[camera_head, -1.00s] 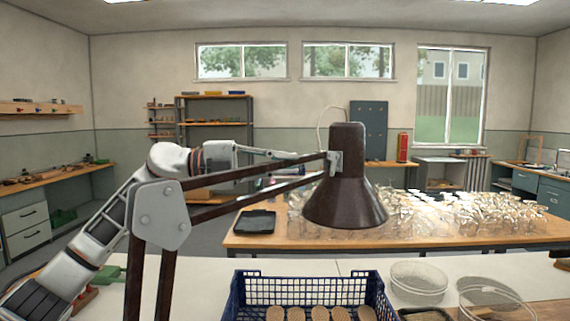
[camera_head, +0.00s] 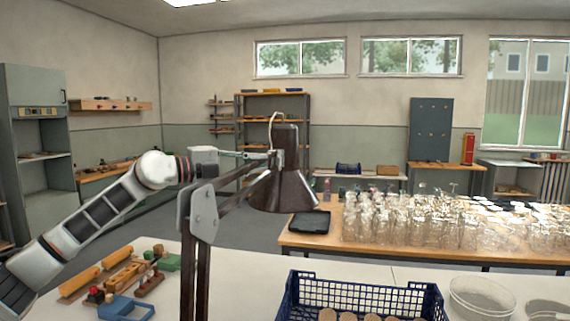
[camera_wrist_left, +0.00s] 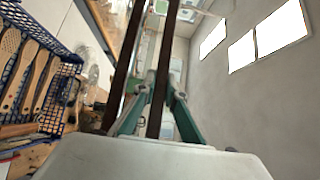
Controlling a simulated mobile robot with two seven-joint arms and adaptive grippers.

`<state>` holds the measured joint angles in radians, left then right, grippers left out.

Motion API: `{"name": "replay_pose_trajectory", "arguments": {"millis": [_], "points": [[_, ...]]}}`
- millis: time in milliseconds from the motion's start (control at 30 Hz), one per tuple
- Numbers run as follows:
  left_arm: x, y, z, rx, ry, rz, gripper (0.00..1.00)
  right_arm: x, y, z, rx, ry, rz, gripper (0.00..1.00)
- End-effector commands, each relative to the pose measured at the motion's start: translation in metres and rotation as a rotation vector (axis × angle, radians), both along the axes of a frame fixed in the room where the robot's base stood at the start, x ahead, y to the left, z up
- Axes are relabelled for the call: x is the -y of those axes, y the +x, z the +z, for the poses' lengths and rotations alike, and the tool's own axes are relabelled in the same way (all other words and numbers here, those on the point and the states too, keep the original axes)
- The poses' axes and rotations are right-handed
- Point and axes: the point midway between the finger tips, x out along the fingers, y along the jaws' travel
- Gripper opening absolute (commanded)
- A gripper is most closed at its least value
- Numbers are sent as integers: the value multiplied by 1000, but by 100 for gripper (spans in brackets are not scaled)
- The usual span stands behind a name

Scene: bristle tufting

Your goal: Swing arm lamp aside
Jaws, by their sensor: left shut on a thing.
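My left gripper (camera_head: 262,155) is at the shade end of the lamp arm. In the left wrist view, my green-sided fingers (camera_wrist_left: 156,108) are closed around one dark lamp bar (camera_wrist_left: 160,90); a second bar (camera_wrist_left: 124,70) runs beside it. The exact contact is partly hidden. My right gripper is out of view.
A table (camera_head: 345,243) with glassware stands behind.

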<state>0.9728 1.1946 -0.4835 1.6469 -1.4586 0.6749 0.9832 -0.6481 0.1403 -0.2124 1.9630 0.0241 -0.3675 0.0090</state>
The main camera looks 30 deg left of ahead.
Motion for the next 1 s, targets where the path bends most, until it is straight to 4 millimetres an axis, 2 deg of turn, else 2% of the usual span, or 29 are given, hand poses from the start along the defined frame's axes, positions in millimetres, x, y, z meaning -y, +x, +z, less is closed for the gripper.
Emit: {"name": "replay_pose_trajectory", "arguments": {"millis": [100, 300, 800, 833, 867, 1000], "points": [[-20, -7, -1, -2, 3, 51, 0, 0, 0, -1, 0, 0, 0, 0], [-37, -13, -1, -2, 1, 99, 0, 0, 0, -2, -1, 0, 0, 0], [-42, -15, -1, -3, -1, 113, 0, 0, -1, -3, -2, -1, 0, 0], [-42, -15, -1, -3, -1, 113, 19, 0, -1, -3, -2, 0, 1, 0], [-42, -15, -1, -3, -1, 113, 26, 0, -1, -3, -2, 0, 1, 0], [-42, -15, -1, -2, -1, 113, 28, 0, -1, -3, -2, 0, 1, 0]]}}
